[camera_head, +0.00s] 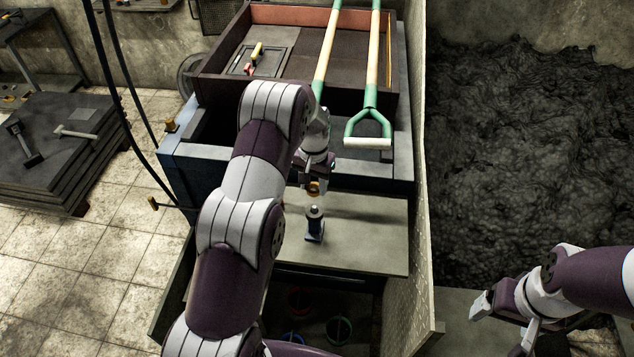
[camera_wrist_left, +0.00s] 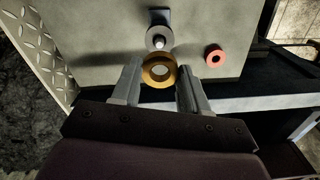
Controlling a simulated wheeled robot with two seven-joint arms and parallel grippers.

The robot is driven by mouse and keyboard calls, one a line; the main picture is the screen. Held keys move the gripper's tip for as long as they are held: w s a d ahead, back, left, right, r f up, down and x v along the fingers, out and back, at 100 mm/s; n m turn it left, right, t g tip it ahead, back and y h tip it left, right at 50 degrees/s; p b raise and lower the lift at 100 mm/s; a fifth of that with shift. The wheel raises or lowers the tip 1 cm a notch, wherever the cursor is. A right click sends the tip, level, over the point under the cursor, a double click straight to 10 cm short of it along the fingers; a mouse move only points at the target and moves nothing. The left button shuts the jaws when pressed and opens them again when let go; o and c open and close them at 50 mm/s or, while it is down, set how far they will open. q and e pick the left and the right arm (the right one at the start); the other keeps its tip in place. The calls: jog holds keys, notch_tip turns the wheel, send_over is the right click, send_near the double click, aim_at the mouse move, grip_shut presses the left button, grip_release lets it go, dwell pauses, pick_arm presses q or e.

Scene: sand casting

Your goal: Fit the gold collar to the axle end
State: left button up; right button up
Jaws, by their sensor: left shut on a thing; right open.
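My left gripper (camera_head: 314,178) is shut on the gold collar (camera_head: 314,188), a thick ring. In the left wrist view the gold collar (camera_wrist_left: 148,74) sits between the two fingertips, its hole facing the camera. The axle end (camera_head: 315,212) stands upright on a dark blue base on the grey bench top. In the left wrist view the axle end (camera_wrist_left: 158,41) shows a pale pin tip just beyond the collar, and the collar is not around it. My right gripper (camera_head: 502,322) is open and empty at the lower right, far from the bench.
An orange-red ring (camera_wrist_left: 214,56) lies on the bench top (camera_head: 375,235) beside the axle; my left arm hides it in the head view. Two green-handled shovels (camera_head: 368,125) lean over the casting box behind. A low wall edges the bench's right side, with dark sand beyond.

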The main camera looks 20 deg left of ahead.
aim_at(315, 206)
pick_arm(q)
jog(key=shift+d, duration=0.1)
jog(key=shift+f, duration=0.15)
jog(key=shift+f+b, duration=2.1)
jog(key=shift+f, duration=0.65)
jog(key=shift+f+b, duration=1.2)
jog(key=shift+f, duration=0.2)
jog(key=o, duration=1.1)
